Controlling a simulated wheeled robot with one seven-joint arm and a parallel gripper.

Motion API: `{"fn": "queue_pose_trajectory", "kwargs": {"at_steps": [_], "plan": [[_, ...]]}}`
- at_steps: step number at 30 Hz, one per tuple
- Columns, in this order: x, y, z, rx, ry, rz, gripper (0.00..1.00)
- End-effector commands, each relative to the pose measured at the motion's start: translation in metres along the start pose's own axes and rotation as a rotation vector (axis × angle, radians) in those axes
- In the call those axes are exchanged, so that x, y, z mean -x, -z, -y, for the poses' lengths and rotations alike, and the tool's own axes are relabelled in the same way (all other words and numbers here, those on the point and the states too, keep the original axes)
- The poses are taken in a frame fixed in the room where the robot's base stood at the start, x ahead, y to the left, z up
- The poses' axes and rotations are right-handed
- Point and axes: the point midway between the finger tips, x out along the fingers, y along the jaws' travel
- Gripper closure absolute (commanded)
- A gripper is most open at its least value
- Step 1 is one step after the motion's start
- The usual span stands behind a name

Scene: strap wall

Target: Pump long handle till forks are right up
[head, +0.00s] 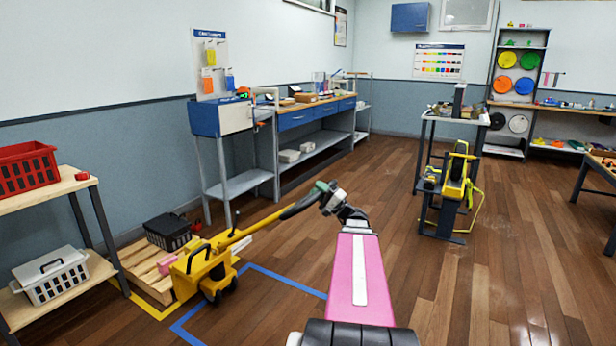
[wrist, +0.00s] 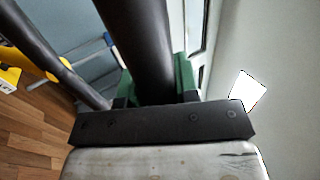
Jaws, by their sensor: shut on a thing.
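A yellow pallet jack (head: 205,268) stands on the floor at the lower left in the head view. Its long handle (head: 258,225) leans up to the right, with a dark loop at its top end. My gripper (head: 322,192) is shut on that end. In the wrist view, the dark handle bar (wrist: 138,40) runs between the green finger pads of my gripper (wrist: 158,85). A wooden pallet (head: 143,274) lies behind the jack. The forks are hidden by the jack body and pallet, so their height cannot be told.
A dark crate (head: 167,232) and pink blocks (head: 167,264) are on the pallet. Blue tape (head: 285,280) marks the floor beside the jack. A shelf with a red basket (head: 27,168) stands left. A cart (head: 450,190) stands right, with open floor between.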

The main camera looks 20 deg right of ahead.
Motion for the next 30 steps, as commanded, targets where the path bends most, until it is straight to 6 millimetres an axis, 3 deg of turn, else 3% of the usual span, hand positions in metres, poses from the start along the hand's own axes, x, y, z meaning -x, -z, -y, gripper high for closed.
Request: {"fn": "queue_pose_trajectory", "kwargs": {"at_steps": [6,15,21,30], "plan": [[0.044,0.004,-0.023,-0.001,0.035,-0.003,1.0],[0.085,0.005,-0.046,0.0,0.034,-0.001,1.0],[0.099,0.005,-0.054,0.0,0.033,-0.002,1.0],[0.105,0.005,-0.06,0.0,0.026,-0.001,1.0]]}}
